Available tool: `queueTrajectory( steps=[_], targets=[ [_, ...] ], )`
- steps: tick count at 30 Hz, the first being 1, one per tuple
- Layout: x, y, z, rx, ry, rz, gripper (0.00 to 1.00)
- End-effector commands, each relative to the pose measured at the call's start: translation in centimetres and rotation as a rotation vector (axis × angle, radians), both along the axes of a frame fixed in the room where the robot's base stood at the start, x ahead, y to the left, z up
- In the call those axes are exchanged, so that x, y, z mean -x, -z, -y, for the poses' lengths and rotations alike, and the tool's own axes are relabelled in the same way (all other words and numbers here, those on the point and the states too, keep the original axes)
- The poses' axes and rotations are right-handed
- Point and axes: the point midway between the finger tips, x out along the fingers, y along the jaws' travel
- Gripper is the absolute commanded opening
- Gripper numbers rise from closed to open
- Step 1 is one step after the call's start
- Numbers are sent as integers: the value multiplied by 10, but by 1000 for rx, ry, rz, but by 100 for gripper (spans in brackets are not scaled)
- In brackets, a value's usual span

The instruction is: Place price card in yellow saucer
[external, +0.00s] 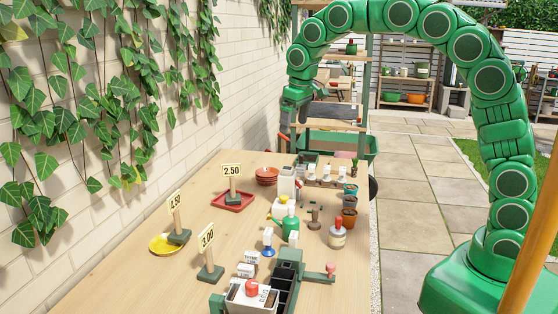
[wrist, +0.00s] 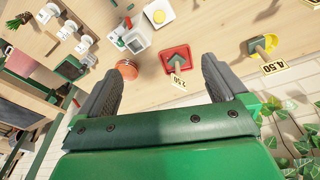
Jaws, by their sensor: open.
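The yellow saucer (external: 158,249) lies on the table near the wall. A price card reading 4.50 (external: 174,202) stands on a dark green base at its right side. In the wrist view, that base overlaps the yellow saucer (wrist: 274,41); whether it rests fully inside is unclear. A 2.50 price card (external: 232,170) stands in the red square tray (external: 232,207). A 3.00 price card (external: 207,238) stands on bare wood nearer the front. My gripper (wrist: 160,80) is open and empty, raised above the table's far end, away from all the cards.
Stacked terracotta saucers (external: 266,175) stand behind the red tray. Several pots, stampers and bottles crowd the table's right side. A dark green box with compartments (external: 285,278) stands at the front. Ivy hangs on the wall at left. The wood around the 3.00 card's left is clear.

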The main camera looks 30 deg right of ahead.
Motion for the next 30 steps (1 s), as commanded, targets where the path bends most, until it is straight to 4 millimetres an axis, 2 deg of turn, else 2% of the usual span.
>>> queueTrajectory(
  steps=[1, 3, 12, 21, 30],
  targets=[
    [8, -3, 17, 4, 20, -8, 100],
    [21, -4, 39, 10, 45, -23, 100],
    [85, -5, 121, 25, 148, -89, 100],
    [163, 3, 187, 32, 237, -158, 100],
    [250, 20, 234, 32, 315, -230, 100]
  ],
)
